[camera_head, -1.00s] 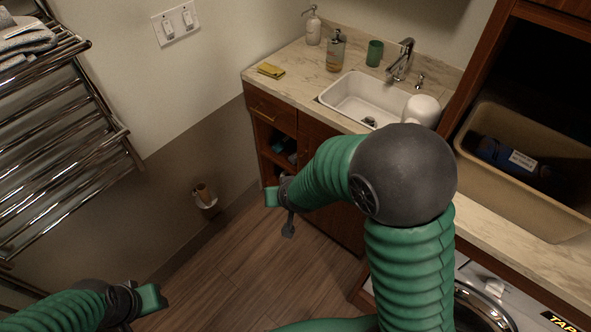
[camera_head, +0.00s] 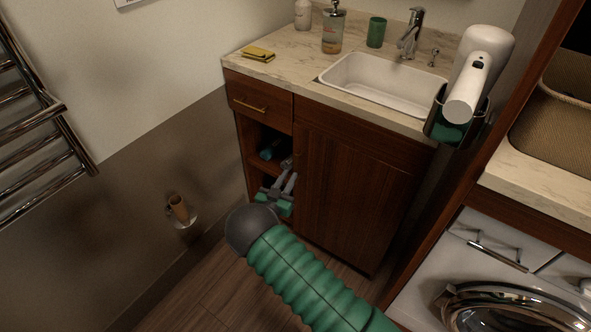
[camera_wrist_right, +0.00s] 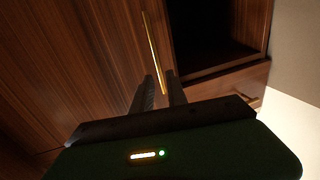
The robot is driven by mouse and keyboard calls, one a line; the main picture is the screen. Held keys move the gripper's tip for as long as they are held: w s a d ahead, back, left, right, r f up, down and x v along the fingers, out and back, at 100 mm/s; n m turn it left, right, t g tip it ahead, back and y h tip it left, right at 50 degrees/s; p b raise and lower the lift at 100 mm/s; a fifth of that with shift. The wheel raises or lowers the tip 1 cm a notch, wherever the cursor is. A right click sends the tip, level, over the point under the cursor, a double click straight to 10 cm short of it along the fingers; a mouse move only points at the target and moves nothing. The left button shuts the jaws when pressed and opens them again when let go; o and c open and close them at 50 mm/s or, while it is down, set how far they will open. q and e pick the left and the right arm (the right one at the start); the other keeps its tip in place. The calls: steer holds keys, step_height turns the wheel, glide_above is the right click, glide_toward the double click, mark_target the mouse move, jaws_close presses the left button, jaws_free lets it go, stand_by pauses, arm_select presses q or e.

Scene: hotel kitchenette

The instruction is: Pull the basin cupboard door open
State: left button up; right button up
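The basin cupboard door (camera_head: 345,185) is dark brown wood and looks shut under the sink counter. Its slim brass handle (camera_wrist_right: 153,52) shows in the right wrist view, near the door's edge beside the dark open shelf. My right gripper (camera_head: 290,172) is in front of the door's left edge; it also shows in the right wrist view (camera_wrist_right: 161,82). Its two fingers are apart, with the near end of the handle appearing between their tips. I cannot tell whether they touch it. In the head view the handle is hidden by the gripper. My left gripper is out of view.
Open shelves (camera_head: 266,145) and a drawer (camera_head: 260,104) are left of the door. The counter holds a white sink (camera_head: 380,85). A hair dryer (camera_head: 480,65) hangs in a holder at right. A washing machine (camera_head: 500,275) stands at lower right. Floor lies below.

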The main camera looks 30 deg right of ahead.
mark_target(296, 166)
steer(key=b+x, duration=0.1)
steer(key=x, duration=0.6)
steer(key=shift+f+b, duration=0.15)
steer(key=shift+b, duration=0.15)
steer(key=shift+c, duration=0.4)
steer(key=shift+s, duration=0.1)
jaws_close()
stand_by(0.4)
